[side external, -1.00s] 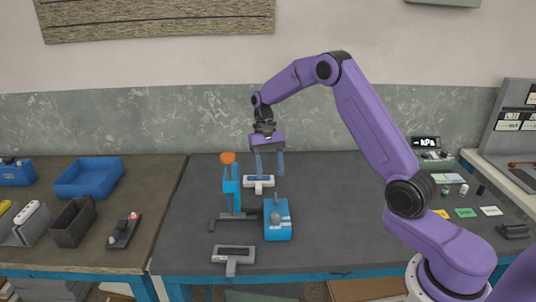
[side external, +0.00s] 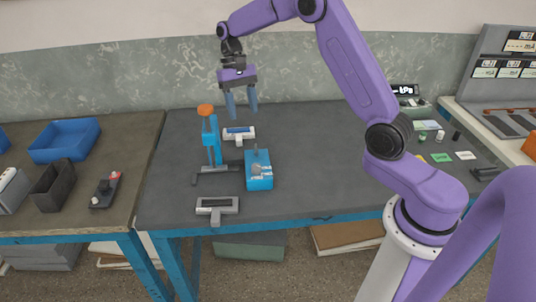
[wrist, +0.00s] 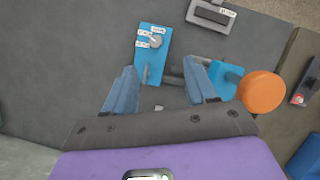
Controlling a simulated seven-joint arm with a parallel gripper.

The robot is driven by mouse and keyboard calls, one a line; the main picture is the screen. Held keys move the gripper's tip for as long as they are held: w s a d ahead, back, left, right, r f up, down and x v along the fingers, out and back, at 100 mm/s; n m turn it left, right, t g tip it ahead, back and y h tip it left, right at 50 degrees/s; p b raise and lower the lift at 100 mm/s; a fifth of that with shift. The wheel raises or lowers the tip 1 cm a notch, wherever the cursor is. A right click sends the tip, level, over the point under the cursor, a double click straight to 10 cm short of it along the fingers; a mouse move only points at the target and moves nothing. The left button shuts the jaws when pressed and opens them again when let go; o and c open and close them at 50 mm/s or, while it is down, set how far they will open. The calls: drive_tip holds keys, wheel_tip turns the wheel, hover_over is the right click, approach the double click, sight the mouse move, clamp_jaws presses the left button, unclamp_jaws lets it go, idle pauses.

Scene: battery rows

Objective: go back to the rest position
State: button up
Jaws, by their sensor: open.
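My gripper (side external: 241,112) is open and empty, its two blue fingers pointing down above the back of the dark table. In the wrist view, my gripper (wrist: 161,72) shows its fingers spread apart with nothing held between them. A white holder with a blue piece (side external: 239,132) stands below the fingers, apart from them. A blue stand with an orange knob (side external: 206,110) is left of the gripper; the orange knob (wrist: 263,91) is right of the fingers in the wrist view. A blue box with a grey knob and labels (side external: 259,178) stands in front.
A grey T-shaped holder (side external: 217,205) lies near the front table edge. On the left table are a blue tray (side external: 64,141), a dark bin (side external: 54,186) and a small device with a red button (side external: 106,190). Coloured cards (side external: 441,157) lie at the right. The middle right of the table is clear.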

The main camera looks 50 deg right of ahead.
drive_tip(key=s+a+r+n+t+h, duration=0.1)
drive_tip(key=s+a+r+n, duration=0.1)
drive_tip(key=s+a+n, duration=0.45)
drive_tip(key=s+a+r+n+t+h, duration=0.15)
drive_tip(key=s+a, duration=0.25)
drive_tip(key=s, duration=0.6)
drive_tip(key=s+d+f+n, duration=0.1)
drive_tip(key=s+n, duration=0.3)
drive_tip(key=s, duration=0.5)
drive_tip(key=s+d+f+n+t+y, duration=0.1)
drive_tip(key=s+d+n, duration=0.1)
drive_tip(key=s+n, duration=0.3)
drive_tip(key=s, duration=0.4)
drive_tip(key=shift+s+d, duration=0.25)
drive_tip(key=shift+s, duration=0.05)
drive_tip(key=shift+r, duration=0.1)
